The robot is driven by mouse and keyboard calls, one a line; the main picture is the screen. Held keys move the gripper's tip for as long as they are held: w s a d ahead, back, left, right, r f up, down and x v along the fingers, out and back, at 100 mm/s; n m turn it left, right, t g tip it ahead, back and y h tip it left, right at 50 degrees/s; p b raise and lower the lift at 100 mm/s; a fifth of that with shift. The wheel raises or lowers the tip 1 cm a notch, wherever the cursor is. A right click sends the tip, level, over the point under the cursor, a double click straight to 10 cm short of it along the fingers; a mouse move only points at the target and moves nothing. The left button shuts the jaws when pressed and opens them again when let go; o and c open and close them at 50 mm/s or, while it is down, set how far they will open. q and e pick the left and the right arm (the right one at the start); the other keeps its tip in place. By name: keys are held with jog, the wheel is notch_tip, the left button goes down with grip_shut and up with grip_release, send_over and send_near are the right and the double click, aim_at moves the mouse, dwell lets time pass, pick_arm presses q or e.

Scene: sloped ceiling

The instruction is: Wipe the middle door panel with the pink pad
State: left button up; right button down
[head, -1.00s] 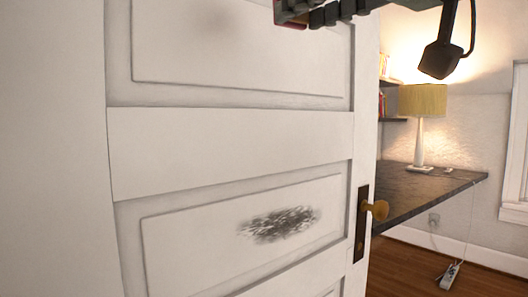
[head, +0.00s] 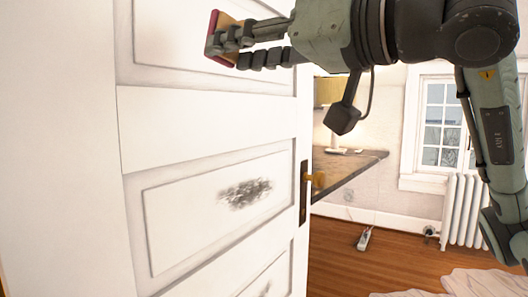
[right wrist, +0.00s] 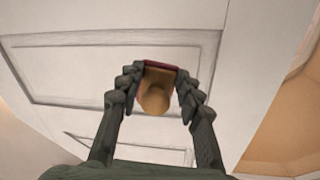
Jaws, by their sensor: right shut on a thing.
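The white door stands at the left of the head view. Its middle panel (head: 175,215) carries a dark grey smudge (head: 245,193). My right gripper (head: 236,52) is shut on the pink pad (head: 214,32), which has a tan wooden back. The gripper is in front of the upper door panel (head: 150,40), above the middle panel. In the right wrist view the pad's pink edge (right wrist: 160,66) and rounded tan grip (right wrist: 154,95) show between the fingers. I cannot tell whether the pad touches the door. My left gripper is not in view.
A brass knob (head: 317,180) sits on a dark plate at the door's right edge. Behind are a dark desk (head: 345,170), a lamp, a power strip (head: 364,239), a white radiator (head: 463,210) and a window.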

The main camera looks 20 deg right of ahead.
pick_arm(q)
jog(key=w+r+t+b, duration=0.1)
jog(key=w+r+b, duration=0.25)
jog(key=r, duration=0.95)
pick_arm(e)
jog(key=w+d+f+m+g+y, duration=0.1)
jog(key=w+d+f+m, duration=0.2)
jog(key=f+m, duration=0.7)
jog(key=w+d+f+m+y, duration=0.1)
jog(key=w+d+f+m, duration=0.15)
jog(key=f, duration=1.35)
pick_arm(q)
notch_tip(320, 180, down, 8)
jog(key=p, duration=0.2)
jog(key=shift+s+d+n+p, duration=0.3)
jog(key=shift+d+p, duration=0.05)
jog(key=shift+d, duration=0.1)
pick_arm(e)
jog(key=shift+m, duration=0.45)
jog(key=shift+x, duration=2.9)
jog(key=shift+a+f, duration=0.1)
jog(key=shift+a, duration=0.05)
jog(key=shift+x, duration=0.85)
